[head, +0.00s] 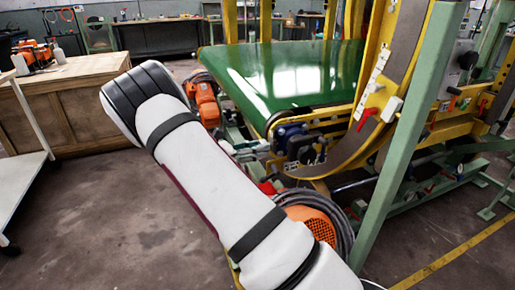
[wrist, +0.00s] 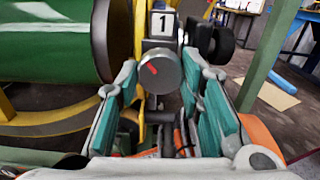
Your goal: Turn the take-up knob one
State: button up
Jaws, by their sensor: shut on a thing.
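The take-up knob (wrist: 160,72) is a round grey knob with a red pointer mark on its face. It sits below a white plate marked 1 (wrist: 163,24) in the wrist view. The red mark slants from upper left to lower right. My gripper (wrist: 160,88) has one teal-padded finger on each side of the knob and is shut on it. The fingertips overlap the knob's edges in the picture. I cannot make out the knob or my gripper in the head view, where my arm covers part of the machine.
A green belt (head: 290,70) on a yellow frame lies behind my arm; its roller end (wrist: 45,40) is left of the knob. A black round part (wrist: 222,45) sits close to the right. A green post (head: 405,140) stands right of my arm. A wooden bench (head: 75,105) is at left.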

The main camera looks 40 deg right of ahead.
jog(key=shift+m+p, duration=0.95)
jog(key=shift+m, duration=1.75)
jog(key=o, duration=1.2)
jog(key=shift+c, duration=0.2)
jog(key=v, duration=1.2)
